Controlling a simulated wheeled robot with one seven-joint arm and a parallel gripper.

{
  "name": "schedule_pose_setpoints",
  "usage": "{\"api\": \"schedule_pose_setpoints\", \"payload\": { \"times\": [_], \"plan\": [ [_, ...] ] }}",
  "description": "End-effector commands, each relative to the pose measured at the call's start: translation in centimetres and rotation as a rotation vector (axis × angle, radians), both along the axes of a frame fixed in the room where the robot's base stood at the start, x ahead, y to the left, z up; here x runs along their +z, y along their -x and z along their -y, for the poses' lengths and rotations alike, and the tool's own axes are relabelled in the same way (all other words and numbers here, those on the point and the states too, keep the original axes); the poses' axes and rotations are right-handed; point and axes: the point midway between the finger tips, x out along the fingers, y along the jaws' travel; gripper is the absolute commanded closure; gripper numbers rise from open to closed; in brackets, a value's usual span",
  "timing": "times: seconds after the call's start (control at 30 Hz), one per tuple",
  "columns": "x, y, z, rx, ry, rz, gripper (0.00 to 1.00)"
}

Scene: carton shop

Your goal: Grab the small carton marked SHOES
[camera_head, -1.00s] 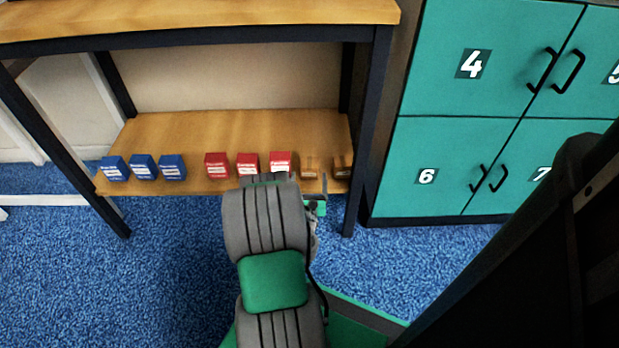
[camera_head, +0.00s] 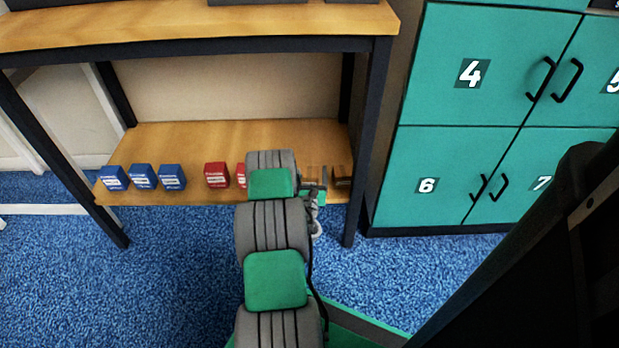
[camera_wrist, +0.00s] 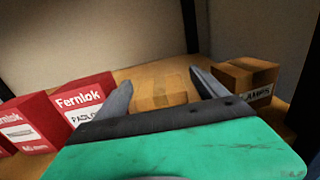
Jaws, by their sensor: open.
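A small brown carton (camera_wrist: 155,90) sits between the two fingers of my gripper (camera_wrist: 160,79) in the wrist view. Its front and any marking are hidden by the gripper's body, so I cannot read SHOES on it. My gripper is open, with a finger on each side of that carton; I cannot tell whether either touches it. A second brown carton (camera_wrist: 246,82) stands to the right, with a label ending in "AMPS". It also shows at the right end of the lower shelf in the head view (camera_head: 342,176).
Red Fernlok boxes (camera_wrist: 82,103) stand close left of the gripper. Several blue boxes (camera_head: 143,176) stand farther left on the wooden lower shelf (camera_head: 190,138). A dark shelf post (camera_head: 366,140) and teal lockers (camera_head: 450,150) are on the right. The upper shelf (camera_head: 180,28) hangs above.

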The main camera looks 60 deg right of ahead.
Motion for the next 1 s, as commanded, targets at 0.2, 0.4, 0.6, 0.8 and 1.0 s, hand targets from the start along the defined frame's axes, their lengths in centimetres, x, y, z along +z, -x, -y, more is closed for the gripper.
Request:
{"api": "schedule_pose_setpoints", "payload": {
  "times": [0.2, 0.4, 0.6, 0.8, 1.0],
  "plan": [
    [0.00, -0.03, 0.03, 0.000, 0.000, 0.000, 0.19],
    [0.01, -0.04, 0.02, 0.000, 0.001, 0.000, 0.35],
    [0.02, -0.04, 0.02, 0.000, 0.001, 0.000, 0.52],
    [0.02, -0.04, 0.02, 0.000, 0.001, 0.000, 0.68],
    [0.02, -0.04, 0.02, 0.000, 0.001, 0.000, 0.84]
  ]
}}
